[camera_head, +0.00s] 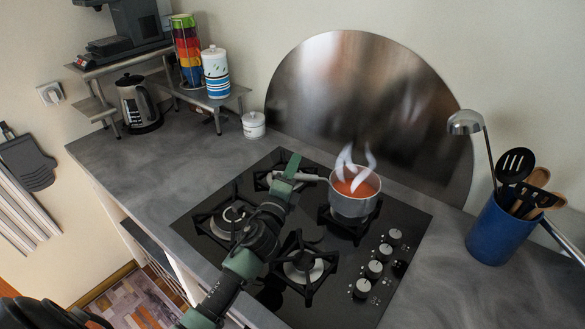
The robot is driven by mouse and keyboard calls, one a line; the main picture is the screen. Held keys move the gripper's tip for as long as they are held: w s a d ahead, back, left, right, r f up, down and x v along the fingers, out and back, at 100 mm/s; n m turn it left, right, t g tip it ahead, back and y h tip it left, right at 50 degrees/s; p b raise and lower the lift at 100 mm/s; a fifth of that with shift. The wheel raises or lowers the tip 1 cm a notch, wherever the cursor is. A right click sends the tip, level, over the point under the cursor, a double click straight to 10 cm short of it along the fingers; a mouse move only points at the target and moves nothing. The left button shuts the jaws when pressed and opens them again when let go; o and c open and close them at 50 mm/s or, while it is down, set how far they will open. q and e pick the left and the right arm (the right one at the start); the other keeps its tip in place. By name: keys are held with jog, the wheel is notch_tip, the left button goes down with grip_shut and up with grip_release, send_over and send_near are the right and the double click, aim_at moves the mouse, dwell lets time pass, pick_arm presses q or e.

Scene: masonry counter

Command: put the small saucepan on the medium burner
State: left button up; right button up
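The small saucepan (353,203) is a grey metal pot of steaming orange-red liquid. It is upright at the back right burner (350,225); I cannot tell whether it rests on the grate or hangs just above it. Its handle points left to my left gripper (288,168), which is green and lies across the handle. The fingers are too small to show whether they are shut on it. The other burners are the back left (262,183), front left (229,219) and front right (303,267); none holds a pot. My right gripper is not in view.
The black hob (395,226) has several knobs (375,268) at its right. A round metal splashback (375,95) rises behind. A white lidded jar (253,126) and kettle (139,103) stand at back left.

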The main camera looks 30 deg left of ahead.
pick_arm(q)
jog(key=shift+o, duration=1)
jog(key=s+d+b, duration=0.1)
jog(key=s, duration=0.6)
jog(key=shift+s+f+b, duration=0.4)
